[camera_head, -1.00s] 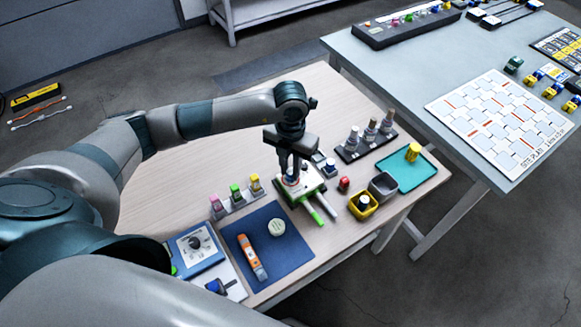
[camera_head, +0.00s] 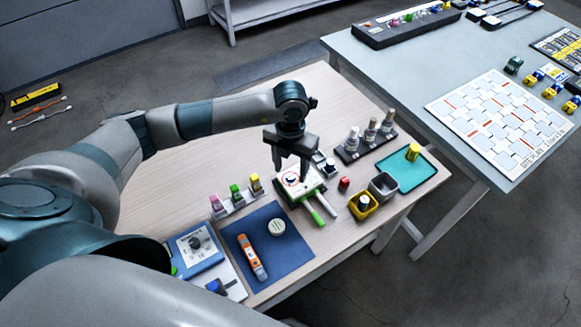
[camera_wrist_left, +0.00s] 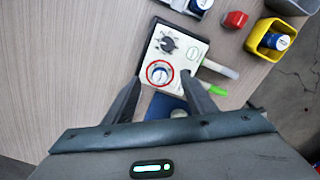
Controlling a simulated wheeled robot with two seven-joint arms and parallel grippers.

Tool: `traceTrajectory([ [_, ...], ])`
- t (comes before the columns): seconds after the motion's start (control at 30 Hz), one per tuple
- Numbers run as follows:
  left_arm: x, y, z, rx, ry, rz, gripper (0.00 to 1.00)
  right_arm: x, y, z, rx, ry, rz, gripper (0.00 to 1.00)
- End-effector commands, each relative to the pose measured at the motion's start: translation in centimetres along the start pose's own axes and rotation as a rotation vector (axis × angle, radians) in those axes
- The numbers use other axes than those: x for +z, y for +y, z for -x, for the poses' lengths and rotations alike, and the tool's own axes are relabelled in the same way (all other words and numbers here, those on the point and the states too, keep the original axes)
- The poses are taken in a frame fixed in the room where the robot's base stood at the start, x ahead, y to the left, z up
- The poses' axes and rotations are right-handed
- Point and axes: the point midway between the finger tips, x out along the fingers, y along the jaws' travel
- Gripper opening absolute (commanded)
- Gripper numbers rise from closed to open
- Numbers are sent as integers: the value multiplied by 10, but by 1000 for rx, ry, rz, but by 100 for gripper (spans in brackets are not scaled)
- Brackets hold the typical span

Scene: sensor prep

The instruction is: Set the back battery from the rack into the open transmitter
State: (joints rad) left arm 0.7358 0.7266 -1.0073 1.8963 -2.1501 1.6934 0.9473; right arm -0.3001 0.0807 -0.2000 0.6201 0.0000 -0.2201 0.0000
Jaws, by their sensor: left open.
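A pale box (camera_head: 309,186) with a dark knob and a red-ringed round socket, which seems to be the transmitter, stands on the wooden table; it also shows in the wrist view (camera_wrist_left: 190,45). A small round piece (camera_wrist_left: 158,73) with a pale and blue top, which seems to be the battery, sits inside the red ring. My left gripper (camera_head: 290,171) is open just above it, with a finger on either side in the wrist view (camera_wrist_left: 161,80). A dark rack (camera_head: 349,155) with three pale upright pieces stands behind to the right. My right gripper is not in view.
A row of pink, green and yellow pieces (camera_head: 236,190) and a blue mat (camera_head: 285,258) with an orange tool (camera_head: 252,257) lie left and in front. A yellow bin (camera_head: 367,212), a grey bin (camera_head: 382,186) and a teal tray (camera_head: 420,172) stand to the right.

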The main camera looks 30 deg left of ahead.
Motion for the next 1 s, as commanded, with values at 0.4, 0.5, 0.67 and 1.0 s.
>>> traceTrajectory([
  [0.4, 0, 0, 8, 0, 0, 0, 51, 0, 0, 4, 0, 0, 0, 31],
  [0.5, 0, 0, 9, 0, 0, 0, 51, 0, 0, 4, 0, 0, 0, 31],
  [0.67, 0, 0, 11, 0, 0, 0, 51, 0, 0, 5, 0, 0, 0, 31],
  [1.0, 0, 0, 11, 0, 0, 0, 51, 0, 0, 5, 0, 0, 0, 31],
])
